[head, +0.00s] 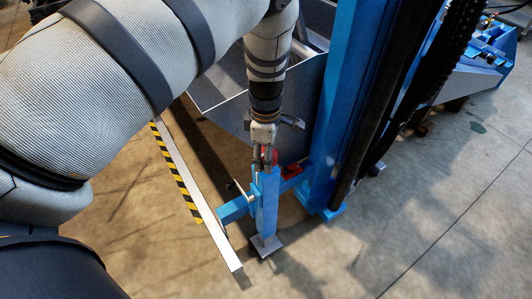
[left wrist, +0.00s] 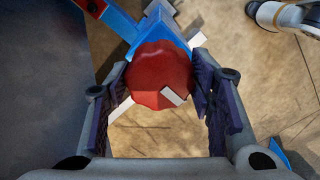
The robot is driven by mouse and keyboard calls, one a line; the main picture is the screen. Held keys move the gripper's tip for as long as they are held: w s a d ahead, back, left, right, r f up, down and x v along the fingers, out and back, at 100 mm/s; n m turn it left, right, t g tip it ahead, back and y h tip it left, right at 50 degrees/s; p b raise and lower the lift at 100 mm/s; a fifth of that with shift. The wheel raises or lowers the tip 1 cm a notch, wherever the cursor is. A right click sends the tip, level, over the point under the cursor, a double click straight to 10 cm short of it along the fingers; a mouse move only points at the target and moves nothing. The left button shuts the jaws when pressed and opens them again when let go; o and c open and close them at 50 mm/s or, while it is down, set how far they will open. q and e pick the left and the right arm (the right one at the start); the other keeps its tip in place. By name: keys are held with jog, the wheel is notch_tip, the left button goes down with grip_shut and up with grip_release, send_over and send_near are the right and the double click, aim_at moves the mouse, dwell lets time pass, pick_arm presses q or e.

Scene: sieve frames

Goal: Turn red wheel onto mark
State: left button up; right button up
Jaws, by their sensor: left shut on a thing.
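The red wheel (left wrist: 155,72) sits at the top of a blue post (head: 266,210) and fills the middle of the left wrist view. A short white bar (left wrist: 173,96) shows on its face, pointing to the lower right. My left gripper (left wrist: 155,90) is shut on the wheel, one finger on each side. In the head view my left gripper (head: 264,158) comes down on the post's top, hiding most of the wheel (head: 272,157). A white piece (left wrist: 198,38) shows beside the blue part; I cannot tell whether it is the mark. My right gripper does not show.
A white rail (head: 200,200) with black-and-yellow stripes runs left of the post. A tall blue column (head: 345,100) with black hoses stands close on the right. A grey metal bin (head: 225,108) is behind. The floor at the lower right is clear.

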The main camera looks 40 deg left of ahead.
pick_arm(q)
jog(key=o, duration=1.2)
jog(key=shift+c, duration=0.2)
notch_tip(320, 180, up, 12)
